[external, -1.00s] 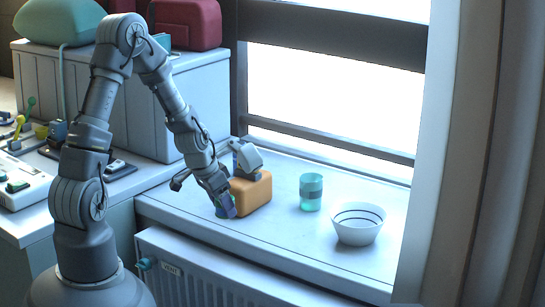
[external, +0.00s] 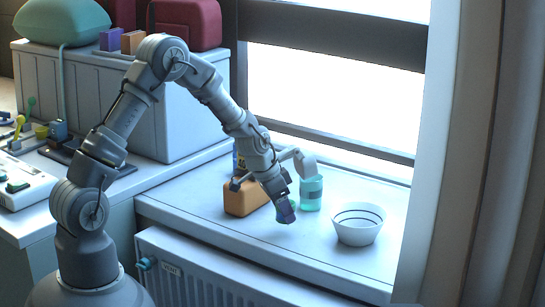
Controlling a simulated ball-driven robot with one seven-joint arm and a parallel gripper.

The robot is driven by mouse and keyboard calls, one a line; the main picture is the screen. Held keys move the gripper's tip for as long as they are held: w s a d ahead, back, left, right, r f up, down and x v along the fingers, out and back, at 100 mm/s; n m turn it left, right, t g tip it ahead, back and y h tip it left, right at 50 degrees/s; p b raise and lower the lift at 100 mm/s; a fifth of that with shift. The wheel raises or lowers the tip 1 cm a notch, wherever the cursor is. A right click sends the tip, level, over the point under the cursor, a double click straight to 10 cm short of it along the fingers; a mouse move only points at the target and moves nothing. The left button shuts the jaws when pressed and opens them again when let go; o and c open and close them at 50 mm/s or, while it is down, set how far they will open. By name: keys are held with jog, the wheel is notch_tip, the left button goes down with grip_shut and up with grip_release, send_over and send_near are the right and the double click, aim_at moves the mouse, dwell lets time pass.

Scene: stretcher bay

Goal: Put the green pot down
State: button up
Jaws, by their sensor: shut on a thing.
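My gripper (external: 284,211) is low over the white window sill (external: 215,222), in front of the teal cup and right of the orange block. The rest of the pot is hidden by the fingers. I cannot tell whether the pot touches the sill.
A teal banded cup (external: 311,196) is close behind right. A white striped bowl (external: 357,226) stands further right. The sill's front left is clear.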

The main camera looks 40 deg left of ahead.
jog(key=shift+w+d+f, duration=0.1)
jog(key=shift+w+d, duration=0.1)
jog(key=shift+w, duration=0.4)
jog(key=shift+w+d+f, duration=0.1)
jog(key=shift+w+d, duration=0.05)
jog(key=shift+w, duration=0.45)
jog(key=shift+w+f+b, duration=0.1)
jog(key=shift+f+b, duration=0.05)
jog(key=shift+b, duration=0.15)
jog(key=shift+f+b, duration=0.7)
jog(key=shift+f, duration=0.8)
jog(key=shift+f, duration=0.25)
jog(key=o, duration=1.1)
jog(key=shift+r, duration=0.1)
jog(key=shift+c, duration=0.2)
jog(key=shift+r, duration=0.1)
